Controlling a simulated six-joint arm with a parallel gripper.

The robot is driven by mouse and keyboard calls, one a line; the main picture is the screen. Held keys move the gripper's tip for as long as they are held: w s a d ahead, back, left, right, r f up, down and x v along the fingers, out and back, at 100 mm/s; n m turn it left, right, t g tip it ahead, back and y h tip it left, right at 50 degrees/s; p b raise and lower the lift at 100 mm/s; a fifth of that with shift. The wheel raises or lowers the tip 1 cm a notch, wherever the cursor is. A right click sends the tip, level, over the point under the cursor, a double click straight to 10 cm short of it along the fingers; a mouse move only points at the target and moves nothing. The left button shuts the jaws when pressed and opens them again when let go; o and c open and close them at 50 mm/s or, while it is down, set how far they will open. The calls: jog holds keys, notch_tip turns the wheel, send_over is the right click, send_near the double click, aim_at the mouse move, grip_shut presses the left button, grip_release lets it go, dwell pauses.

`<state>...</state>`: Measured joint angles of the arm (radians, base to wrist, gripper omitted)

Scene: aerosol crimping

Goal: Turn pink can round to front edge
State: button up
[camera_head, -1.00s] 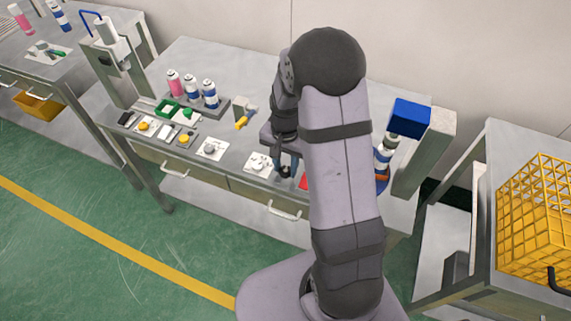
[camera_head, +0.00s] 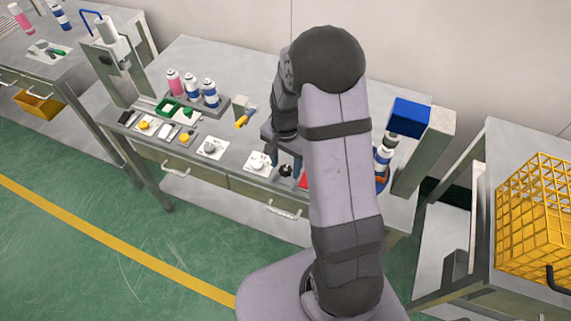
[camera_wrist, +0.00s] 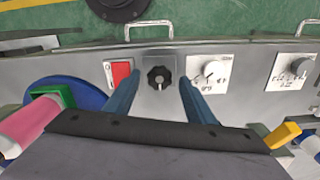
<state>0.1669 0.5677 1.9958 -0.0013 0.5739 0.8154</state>
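A pink can (camera_wrist: 28,122) shows at the left of the wrist view. It leans toward the lower left in the picture, with a green square piece (camera_wrist: 52,97) by it, over a blue round disc (camera_wrist: 80,95). In the head view the disc (camera_head: 382,184) is mostly hidden behind my arm, and this can is not seen there. My gripper (camera_wrist: 159,82) is open and empty; its two blue fingers stand apart on either side of a black knob (camera_wrist: 158,77) on a grey plate. In the head view my gripper (camera_head: 290,160) is partly hidden by my arm, by the knob.
A red switch (camera_wrist: 121,72) and a white dial plate (camera_wrist: 207,74) flank the knob. A blue-and-white can (camera_head: 383,158) stands at the right by a blue-topped post (camera_head: 409,117). A rack (camera_head: 222,106) at the left holds several cans, one pink.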

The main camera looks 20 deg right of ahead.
aim_at(285, 169)
jog(key=shift+r+b, duration=0.65)
jog(key=shift+r, duration=3.05)
jog(key=shift+n, duration=1.1)
jog(key=shift+f+n, duration=0.15)
jog(key=shift+n, duration=0.45)
jog(key=s+a+n, duration=0.3)
jog(key=s+n, duration=0.1)
jog(key=s, duration=0.4)
jog(key=s+a+r+n, duration=0.1)
jog(key=s+a+n, duration=0.2)
jog(key=s, duration=0.5)
jog(key=shift+a+r+n, duration=0.15)
jog(key=shift+a+n, duration=0.05)
jog(key=shift+n, duration=0.2)
